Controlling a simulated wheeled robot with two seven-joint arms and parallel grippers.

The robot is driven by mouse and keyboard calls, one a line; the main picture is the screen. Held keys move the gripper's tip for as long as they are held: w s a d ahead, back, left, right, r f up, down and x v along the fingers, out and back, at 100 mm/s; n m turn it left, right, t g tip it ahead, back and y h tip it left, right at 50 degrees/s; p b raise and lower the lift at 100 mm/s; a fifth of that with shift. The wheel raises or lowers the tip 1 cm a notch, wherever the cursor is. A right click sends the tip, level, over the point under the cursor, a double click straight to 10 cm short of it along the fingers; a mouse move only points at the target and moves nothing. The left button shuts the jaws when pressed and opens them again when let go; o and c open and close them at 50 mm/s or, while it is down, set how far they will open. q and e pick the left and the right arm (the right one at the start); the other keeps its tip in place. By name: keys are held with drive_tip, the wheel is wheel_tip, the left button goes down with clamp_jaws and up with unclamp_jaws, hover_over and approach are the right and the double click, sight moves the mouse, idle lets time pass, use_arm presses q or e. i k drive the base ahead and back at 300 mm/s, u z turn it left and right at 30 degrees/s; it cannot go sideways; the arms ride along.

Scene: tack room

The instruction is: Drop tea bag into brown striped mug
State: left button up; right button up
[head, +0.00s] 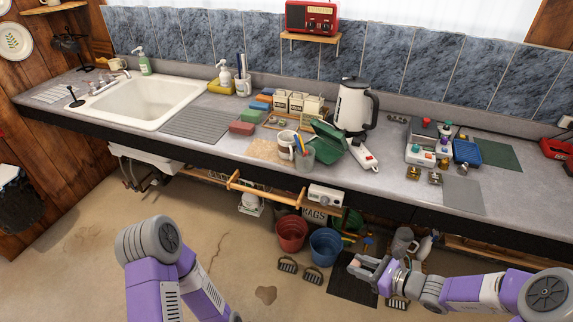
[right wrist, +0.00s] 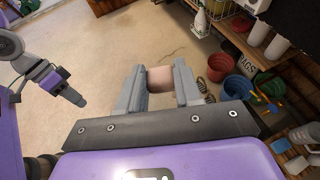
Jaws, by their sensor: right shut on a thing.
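The mug (head: 286,146), pale with brownish markings, stands upright on the counter's front part, left of the pen cup. Its inside is hard to make out. My right gripper (head: 357,265) is out over the floor in front of the counter, lower in the picture than the mug and well apart from it. It is shut on a small pinkish-tan piece, the tea bag (right wrist: 160,78), which shows between both fingers in the right wrist view. The end of my left arm (right wrist: 68,94) shows at the left of that view; its finger opening cannot be made out.
A clear cup with pens (head: 303,154) stands close beside the mug, with a green box (head: 329,138) behind. A wooden rail (head: 262,188) runs below the counter edge. Buckets (head: 325,245) stand on the floor.

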sight(288, 152)
drive_tip(key=z, duration=0.05)
drive_tip(key=k, duration=0.65)
drive_tip(key=u, duration=0.75)
drive_tip(key=i, duration=1.6)
drive_tip(key=z, duration=0.65)
